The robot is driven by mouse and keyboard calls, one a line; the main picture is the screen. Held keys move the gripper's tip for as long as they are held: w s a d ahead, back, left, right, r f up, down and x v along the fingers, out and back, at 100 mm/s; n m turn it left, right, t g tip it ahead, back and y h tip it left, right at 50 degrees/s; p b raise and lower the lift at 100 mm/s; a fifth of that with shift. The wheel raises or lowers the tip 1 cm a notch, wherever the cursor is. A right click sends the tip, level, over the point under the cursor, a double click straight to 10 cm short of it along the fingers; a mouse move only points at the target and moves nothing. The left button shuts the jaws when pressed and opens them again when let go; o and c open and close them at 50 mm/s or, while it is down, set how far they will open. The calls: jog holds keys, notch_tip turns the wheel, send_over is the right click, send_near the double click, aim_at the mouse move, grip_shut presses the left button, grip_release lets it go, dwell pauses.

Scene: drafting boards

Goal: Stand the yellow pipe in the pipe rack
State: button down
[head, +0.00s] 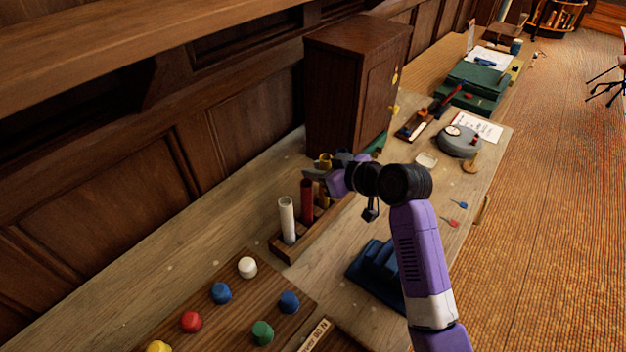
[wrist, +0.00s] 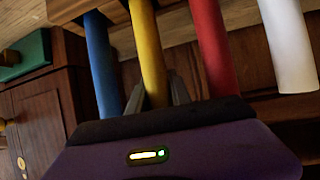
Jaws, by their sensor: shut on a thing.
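The yellow pipe (head: 324,199) is upright between the fingers of my gripper (head: 318,174), which is shut on it; its top shows above the fingers. The yellow pipe also shows between the fingers in the wrist view (wrist: 148,55). Its lower part is at the wooden pipe rack (head: 318,233); whether it rests on the bottom is hidden. A white pipe (head: 287,220) and a red pipe (head: 307,200) stand in the rack. A blue pipe (wrist: 103,65) is on the other side of the yellow one in the wrist view.
A tall dark cabinet (head: 345,95) stands close behind my gripper. A blue block-shaped holder (head: 378,268) lies right of the rack. A board with several coloured knobs (head: 248,267) is in front. A grey round device (head: 458,141) and green boxes (head: 470,90) are farther back.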

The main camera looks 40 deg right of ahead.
jog(key=shift+f+b, duration=0.45)
jog(key=shift+f, duration=0.65)
jog(key=shift+f, duration=0.1)
jog(key=shift+f, duration=0.1)
jog(key=c, duration=1.2)
grip_release()
jog(key=shift+o, duration=0.2)
